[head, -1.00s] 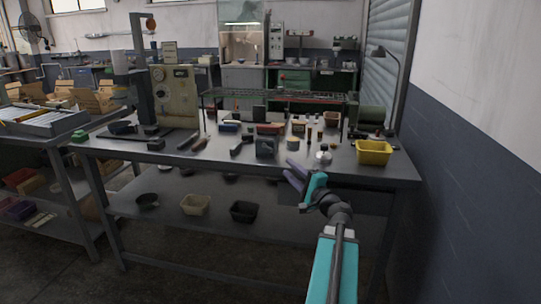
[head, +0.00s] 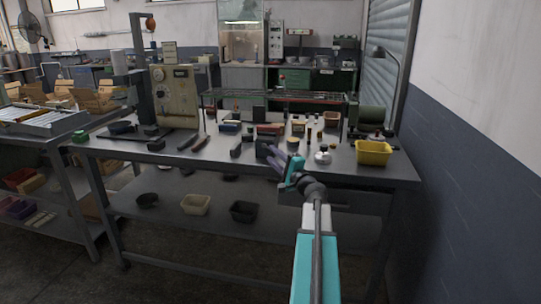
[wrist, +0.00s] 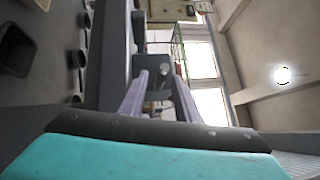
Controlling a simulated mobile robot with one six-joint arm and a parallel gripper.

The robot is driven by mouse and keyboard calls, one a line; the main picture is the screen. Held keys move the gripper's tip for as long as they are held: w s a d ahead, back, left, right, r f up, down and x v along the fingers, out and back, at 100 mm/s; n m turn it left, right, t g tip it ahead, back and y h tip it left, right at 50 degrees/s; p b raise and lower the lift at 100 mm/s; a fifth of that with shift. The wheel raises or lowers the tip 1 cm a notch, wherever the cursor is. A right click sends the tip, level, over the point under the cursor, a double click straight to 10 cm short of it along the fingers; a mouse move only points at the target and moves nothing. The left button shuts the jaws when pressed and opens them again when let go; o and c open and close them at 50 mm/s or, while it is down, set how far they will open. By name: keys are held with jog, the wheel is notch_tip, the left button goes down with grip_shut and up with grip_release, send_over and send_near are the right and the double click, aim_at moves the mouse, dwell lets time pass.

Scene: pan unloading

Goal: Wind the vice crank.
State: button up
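My gripper (head: 274,158) reaches up to the front edge of the workbench, its two purple fingers spread apart. In the wrist view my gripper (wrist: 160,76) is open, with nothing held between the fingers. A dark grey block (head: 261,146), which looks like the vice, stands near the bench's front edge just beyond the fingertips and is partly hidden by them. In the wrist view a grey body (wrist: 157,64) with a small rounded end (wrist: 164,96) shows between the fingers. I cannot tell for sure whether this is the crank.
The workbench (head: 220,160) holds several small items. A silver-coloured flask-like item (head: 323,156) and a yellow bin (head: 373,153) stand to the right of my gripper. A beige machine (head: 174,97) stands at the left. Bins, including a black one (head: 243,212), sit on the lower shelf.

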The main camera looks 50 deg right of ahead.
jog(key=shift+x, duration=0.95)
